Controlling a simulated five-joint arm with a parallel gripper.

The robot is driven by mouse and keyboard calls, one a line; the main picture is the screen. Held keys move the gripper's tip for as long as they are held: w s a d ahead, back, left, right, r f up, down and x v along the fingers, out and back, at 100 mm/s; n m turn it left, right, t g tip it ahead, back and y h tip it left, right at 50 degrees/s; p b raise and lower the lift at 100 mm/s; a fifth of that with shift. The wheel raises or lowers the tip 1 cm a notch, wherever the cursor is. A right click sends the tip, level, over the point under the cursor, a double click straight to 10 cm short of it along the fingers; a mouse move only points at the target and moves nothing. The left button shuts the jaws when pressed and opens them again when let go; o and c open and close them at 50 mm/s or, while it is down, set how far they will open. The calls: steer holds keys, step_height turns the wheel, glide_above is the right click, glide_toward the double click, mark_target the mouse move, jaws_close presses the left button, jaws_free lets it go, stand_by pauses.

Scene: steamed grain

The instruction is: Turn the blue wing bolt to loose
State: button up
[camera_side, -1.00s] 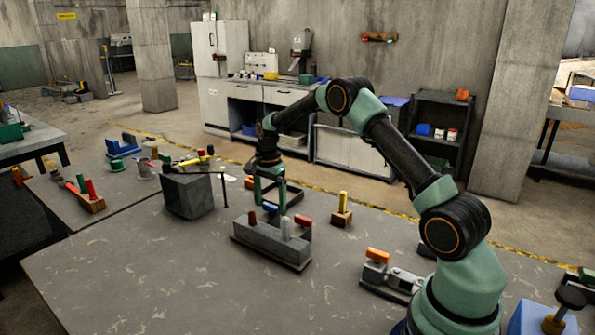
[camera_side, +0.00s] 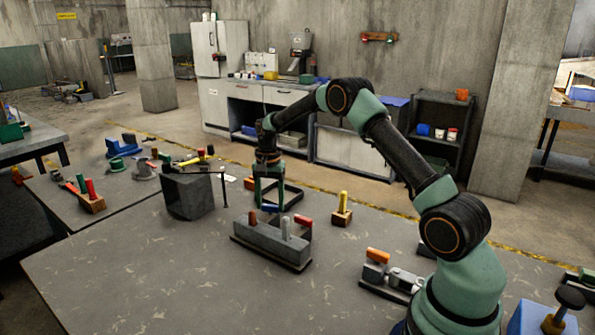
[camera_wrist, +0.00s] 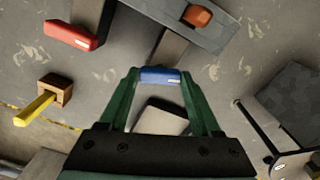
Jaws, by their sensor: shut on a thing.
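The blue wing bolt (camera_side: 270,208) stands at the back of a grey block (camera_side: 272,249) on the table. My gripper (camera_side: 270,202) points down over it. In the wrist view, the blue wing (camera_wrist: 160,75) lies crosswise between the green fingertips (camera_wrist: 158,79), which are shut on it. Its shaft is mostly hidden in the side view. The block also carries a red wing (camera_side: 303,220), an orange-brown wing (camera_side: 252,218) and a pale grey post (camera_side: 285,229). I cannot read any loose or tight mark.
A wooden block with a yellow peg (camera_side: 342,203) stands right of the grey block. A dark open box (camera_side: 188,196) stands to the left. An orange-topped fixture (camera_side: 377,256) is near my base. The front of the table is clear.

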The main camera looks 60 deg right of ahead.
steer(key=n, duration=0.4)
steer(key=shift+r+n, duration=0.1)
steer(key=shift+n, duration=0.2)
steer(key=n, duration=0.5)
steer(key=shift+n, duration=0.3)
steer(key=n, duration=0.4)
steer(key=shift+n, duration=0.3)
steer(key=n, duration=0.4)
steer(key=shift+n, duration=0.3)
steer(key=o, duration=1.4)
